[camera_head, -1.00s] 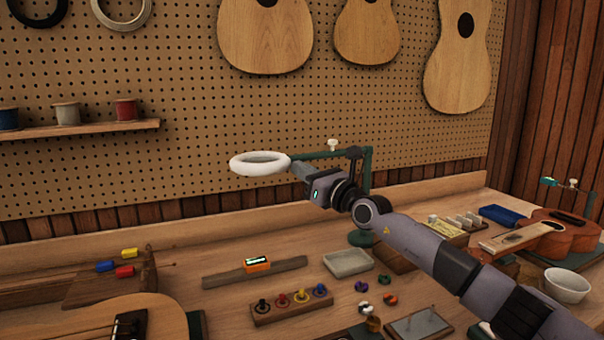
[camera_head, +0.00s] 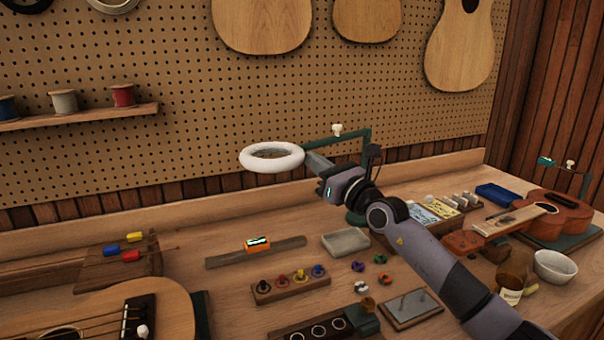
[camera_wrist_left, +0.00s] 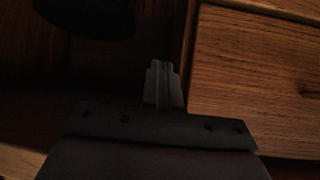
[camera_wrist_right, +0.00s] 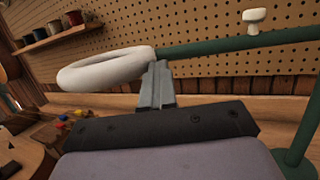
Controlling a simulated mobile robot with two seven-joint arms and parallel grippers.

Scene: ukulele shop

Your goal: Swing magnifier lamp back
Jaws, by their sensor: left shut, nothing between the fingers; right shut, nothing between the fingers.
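The magnifier lamp has a white ring head (camera_head: 272,157) on a green arm (camera_head: 345,139) with a white knob (camera_head: 337,129), held above the back of the bench. In the right wrist view the ring (camera_wrist_right: 100,70) is at upper left and the green arm (camera_wrist_right: 215,47) runs right to a green post (camera_wrist_right: 303,135). My right gripper (camera_head: 310,160) is shut and empty, its tips at the ring's right side by the arm joint; I cannot tell whether they touch. My left gripper (camera_wrist_left: 162,68) is shut and empty, near dark wooden surfaces, and is out of the head view.
Below the ring lie a wooden bar with an orange device (camera_head: 257,244), a rack of coloured pegs (camera_head: 290,284) and a grey tray (camera_head: 346,242). A ukulele (camera_head: 540,218) and a white bowl (camera_head: 555,266) stand at right. A ukulele body (camera_head: 100,310) lies at front left.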

